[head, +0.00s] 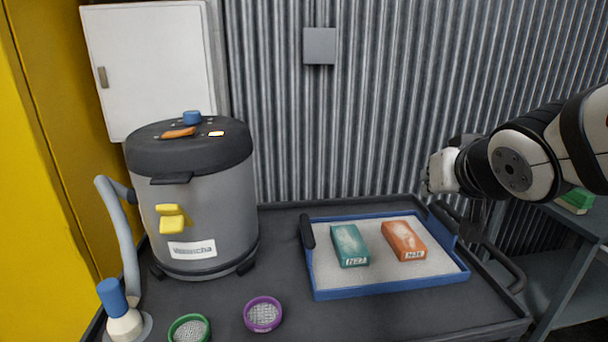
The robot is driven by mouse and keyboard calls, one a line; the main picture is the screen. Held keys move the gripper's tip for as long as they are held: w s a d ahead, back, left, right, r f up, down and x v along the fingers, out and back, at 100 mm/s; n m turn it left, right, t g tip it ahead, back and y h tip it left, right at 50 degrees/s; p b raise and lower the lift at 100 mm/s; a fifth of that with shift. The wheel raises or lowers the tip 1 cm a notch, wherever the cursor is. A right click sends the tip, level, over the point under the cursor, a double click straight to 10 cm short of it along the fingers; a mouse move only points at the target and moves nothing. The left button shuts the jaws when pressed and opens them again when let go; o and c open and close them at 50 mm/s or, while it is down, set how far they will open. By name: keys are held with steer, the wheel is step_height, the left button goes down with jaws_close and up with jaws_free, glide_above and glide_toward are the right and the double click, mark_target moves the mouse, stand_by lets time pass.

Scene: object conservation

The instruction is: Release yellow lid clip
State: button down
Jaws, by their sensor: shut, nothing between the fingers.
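The yellow lid clip (173,218) is on the front of a grey drum-shaped vessel (215,210), below its dark lid (190,148). I cannot tell from this view whether the clip is latched. The lid sits on the vessel and carries a blue knob (192,117) and an orange piece (179,132) on top. My gripper (426,181) is at the right, above the back right corner of the tray and well apart from the clip. It is shut and empty; its fingertips are small and partly hard to make out.
A blue-rimmed tray (390,288) holds a teal block (350,245) and an orange block (404,241). A purple-rimmed sieve (263,314) and a green-rimmed sieve (189,329) lie in front. A grey hose (122,235) and blue-topped bottle (118,310) stand left. A corrugated wall (370,100) is behind.

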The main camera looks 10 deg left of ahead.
steer(key=w+a+f+n+y, duration=0.15)
steer(key=w+a+y, duration=0.3)
steer(key=a, duration=0.55)
steer(key=w+a+f+n+y, duration=0.1)
steer(key=w+a+n+y, duration=0.25)
steer(key=a+y, duration=0.45)
steer(key=n+g+y, duration=0.2)
steer(key=g+y, duration=0.5)
steer(key=g, duration=0.4)
glide_toward(175, 224)
steer(key=w+r, duration=0.2)
steer(key=w, duration=0.2)
steer(key=a+r, duration=0.2)
steer(key=a, duration=0.6)
steer(key=shift+w+r+m, duration=0.15)
steer(key=shift+w+m, duration=0.15)
steer(key=shift+w, duration=0.2)
steer(key=shift+a+b, duration=0.1)
steer(key=shift+b, duration=0.2)
